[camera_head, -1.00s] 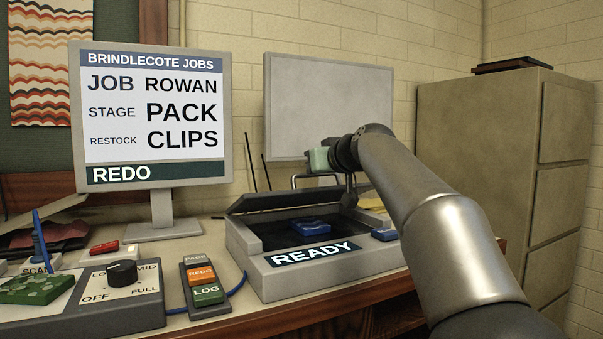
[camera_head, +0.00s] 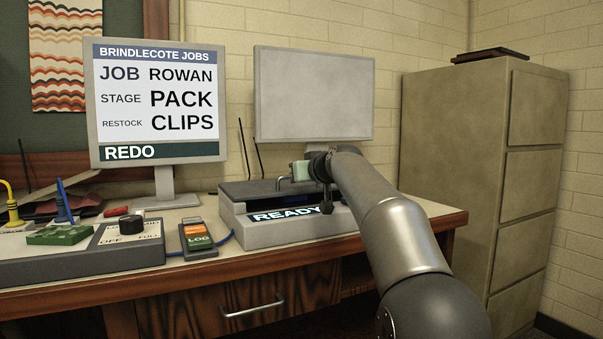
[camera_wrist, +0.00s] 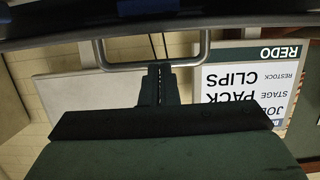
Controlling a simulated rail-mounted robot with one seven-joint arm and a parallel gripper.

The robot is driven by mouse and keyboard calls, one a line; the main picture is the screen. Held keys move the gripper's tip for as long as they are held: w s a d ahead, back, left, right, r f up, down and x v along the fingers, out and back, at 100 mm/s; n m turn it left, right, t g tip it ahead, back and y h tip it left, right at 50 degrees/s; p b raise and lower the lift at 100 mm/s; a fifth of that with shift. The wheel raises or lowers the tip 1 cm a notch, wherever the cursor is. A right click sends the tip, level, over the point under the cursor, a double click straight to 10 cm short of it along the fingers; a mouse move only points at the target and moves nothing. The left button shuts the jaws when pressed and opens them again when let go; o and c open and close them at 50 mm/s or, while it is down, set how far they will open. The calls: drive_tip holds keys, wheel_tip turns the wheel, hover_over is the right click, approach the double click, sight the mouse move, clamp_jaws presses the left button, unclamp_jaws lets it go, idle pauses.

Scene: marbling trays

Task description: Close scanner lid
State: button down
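The scanner (camera_head: 300,232) is a grey box on the desk with a white-on-dark READY label, partly covered by my arm. Its dark lid (camera_head: 245,190) lies low over the bed in the head view. I cannot tell whether it is fully down. In the wrist view the handle (camera_wrist: 110,66) crosses the frame. My gripper (camera_wrist: 158,66) has its fingers together with their tips at the bar. I cannot tell whether they touch it.
A monitor (camera_head: 158,152) reads PACK, CLIPS and REDO. Left of the scanner are a button box (camera_head: 198,240) and a dial unit (camera_head: 130,228). A blank grey panel (camera_head: 313,95) stands behind, and a filing cabinet (camera_head: 450,150) stands to the right.

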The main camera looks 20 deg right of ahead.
drive_tip(key=shift+w+f, duration=0.25)
drive_tip(key=shift+f, duration=0.45)
wheel_tip(320, 180, up, 6)
drive_tip(key=s+p, duration=0.1)
drive_tip(key=p, duration=0.3)
drive_tip(key=s+d+f+b, duration=0.2)
drive_tip(key=s+f+b, duration=0.35)
drive_tip(key=s, duration=0.35)
drive_tip(key=s+a+f+g+p, duration=0.2)
drive_tip(key=s+a+g+p, duration=0.5)
drive_tip(key=s+a+p, duration=1)
drive_tip(key=s+d+g+h+p, duration=0.1)
drive_tip(key=s+d+g+p, duration=0.1)
drive_tip(key=s+p, duration=0.8)
drive_tip(key=s+d+f+m+g+h+p, duration=0.1)
drive_tip(key=s+g+p, duration=0.4)
drive_tip(key=s+p, duration=0.6)
drive_tip(key=shift+s+d+g, duration=0.3)
drive_tip(key=shift+s+d, duration=0.2)
drive_tip(key=shift+d, duration=0.4)
